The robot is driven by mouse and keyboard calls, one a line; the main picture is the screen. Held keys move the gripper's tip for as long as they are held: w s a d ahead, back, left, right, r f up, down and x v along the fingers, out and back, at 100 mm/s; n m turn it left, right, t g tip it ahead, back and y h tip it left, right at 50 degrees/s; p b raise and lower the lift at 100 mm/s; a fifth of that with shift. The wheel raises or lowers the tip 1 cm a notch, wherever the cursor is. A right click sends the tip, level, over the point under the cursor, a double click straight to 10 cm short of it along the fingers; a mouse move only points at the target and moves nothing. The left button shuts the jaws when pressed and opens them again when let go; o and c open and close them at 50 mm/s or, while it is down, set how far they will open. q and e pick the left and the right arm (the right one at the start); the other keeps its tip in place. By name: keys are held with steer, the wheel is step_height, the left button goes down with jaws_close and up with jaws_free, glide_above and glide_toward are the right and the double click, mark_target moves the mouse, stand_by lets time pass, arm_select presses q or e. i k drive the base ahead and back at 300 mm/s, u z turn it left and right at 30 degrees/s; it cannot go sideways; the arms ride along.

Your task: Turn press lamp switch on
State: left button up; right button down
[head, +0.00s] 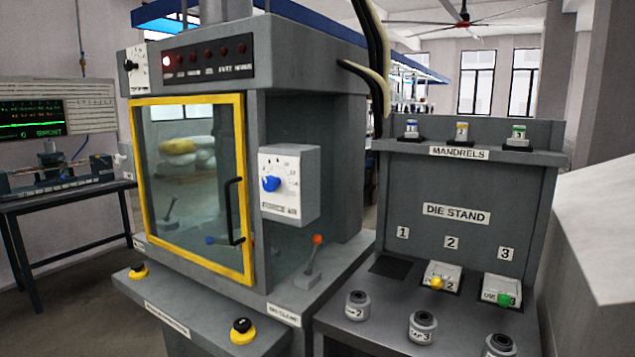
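The grey press (315,50) stands left of centre with its yellow-framed glass door (240,170) shut. A small white plate with a black knob (129,65) sits at its upper left corner; its lettering is too small to read, so I cannot tell whether it is the lamp switch or how it is set. Beside it, a dark panel (208,58) carries a row of round indicators; the leftmost (167,61) glows red and the others look dark red. A white box with a blue dial (270,184) is on the press's right part. Neither gripper is in view.
Two yellow-and-black buttons (243,331) sit on the front ledge, and an orange-tipped lever (317,240) stands at the right. The die stand (456,213) to the right holds dies, mandrels and several grey cylinders. A monitor (32,120) stands on a table at left.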

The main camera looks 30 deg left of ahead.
mark_target(118, 160)
steer(key=u, duration=2.45)
steer(key=k, duration=1.05)
steer(key=u, duration=1.35)
steer(key=i, duration=2.05)
steer(key=z, duration=0.45)
steer(key=i, duration=1.45)
steer(key=z, duration=1.25)
